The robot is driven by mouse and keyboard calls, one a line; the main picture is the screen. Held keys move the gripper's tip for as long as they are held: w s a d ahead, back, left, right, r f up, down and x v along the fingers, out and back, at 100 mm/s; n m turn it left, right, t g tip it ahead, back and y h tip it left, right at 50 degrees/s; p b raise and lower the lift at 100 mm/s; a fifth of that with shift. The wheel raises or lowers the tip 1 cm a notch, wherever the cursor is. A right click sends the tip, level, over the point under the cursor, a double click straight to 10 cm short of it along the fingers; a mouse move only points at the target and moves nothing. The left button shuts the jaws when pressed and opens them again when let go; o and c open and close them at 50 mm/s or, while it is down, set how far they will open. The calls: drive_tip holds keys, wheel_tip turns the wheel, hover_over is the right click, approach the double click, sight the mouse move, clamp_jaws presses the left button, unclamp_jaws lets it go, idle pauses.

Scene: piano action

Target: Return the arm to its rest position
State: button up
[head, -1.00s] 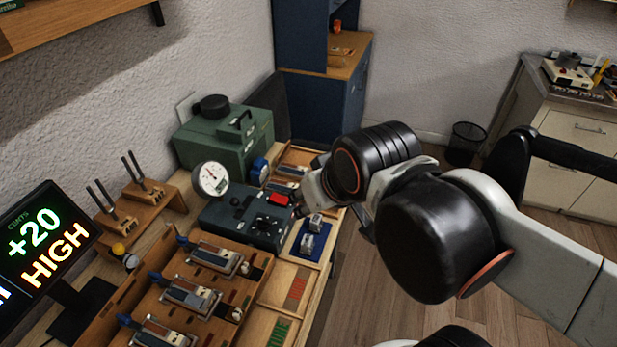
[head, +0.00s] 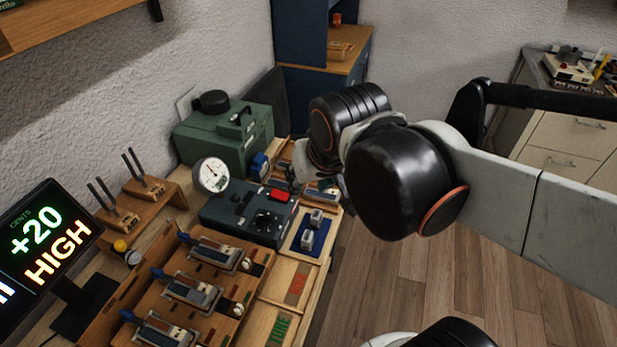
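My arm crosses the right half of the head view, its black joints and grey links above the floor and the bench's right end. My gripper (head: 328,184) is at the arm's far end, over the bench's far right part by a wooden tray. The wrist and black joints hide most of it, so its fingers cannot be made out and I cannot see whether it holds anything.
The workbench holds a dark control box (head: 249,212) with a red part, a green case (head: 222,138), a round gauge (head: 211,175) and a blue pad (head: 300,240) bearing small metal blocks. A screen (head: 42,240) reads +20 HIGH. The wooden floor (head: 385,285) is open at right.

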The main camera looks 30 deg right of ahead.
drive_tip(key=s+n, duration=0.1)
drive_tip(key=s+f+t+b, duration=0.1)
drive_tip(key=s, duration=0.1)
drive_tip(key=shift+s+a+n, duration=0.15)
drive_tip(key=shift+s+n, duration=0.1)
drive_tip(key=shift+n, duration=0.15)
drive_tip(key=shift+a, duration=0.15)
idle(1.3)
